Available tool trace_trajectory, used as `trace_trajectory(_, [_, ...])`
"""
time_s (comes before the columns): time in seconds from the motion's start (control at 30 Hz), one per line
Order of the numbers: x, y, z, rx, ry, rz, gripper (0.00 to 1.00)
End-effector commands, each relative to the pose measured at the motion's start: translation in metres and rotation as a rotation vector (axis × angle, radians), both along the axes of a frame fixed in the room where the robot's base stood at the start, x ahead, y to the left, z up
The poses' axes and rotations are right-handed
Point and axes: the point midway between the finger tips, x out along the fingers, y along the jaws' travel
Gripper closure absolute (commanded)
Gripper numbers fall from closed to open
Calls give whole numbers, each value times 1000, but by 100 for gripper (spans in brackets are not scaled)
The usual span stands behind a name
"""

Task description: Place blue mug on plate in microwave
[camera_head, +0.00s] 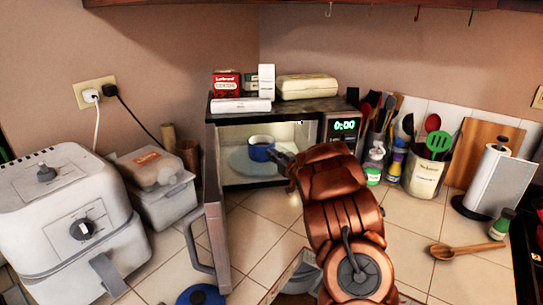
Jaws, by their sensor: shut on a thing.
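The blue mug (261,149) is inside the open microwave (222,182), upright, over or on the pale round plate (243,164). I cannot tell whether the mug's base touches the plate. My gripper (281,157) reaches in from the right front and is shut on the mug at its right side. My copper-coloured arm hides the right part of the microwave opening and part of the plate. The microwave door (214,210) stands open at the left, swung toward the front. The display reads 0:00.
A white air fryer (70,220) and plastic containers (155,185) stand left of the door. Utensil holders (423,174), bottles and a paper towel roll (490,182) stand at the right. A wooden spoon (465,249) lies on the tiles. Boxes sit on the microwave.

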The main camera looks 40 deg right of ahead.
Motion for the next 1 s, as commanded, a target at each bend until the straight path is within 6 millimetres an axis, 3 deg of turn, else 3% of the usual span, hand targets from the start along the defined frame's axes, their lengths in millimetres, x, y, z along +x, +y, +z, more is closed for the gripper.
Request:
trace_trajectory(0.13, [0,0,0,0,-2,0,100])
trace_trajectory(0.17, [0,0,0,0,-1,0,86])
trace_trajectory(0.4, [0,0,-1,0,0,0,64])
trace_trajectory(0.67, [0,0,0,0,0,0,64])
trace_trajectory(0.83, [0,0,13,0,-1,-1,64])
trace_trajectory(1.0, [-22,-1,9,0,3,-5,64])
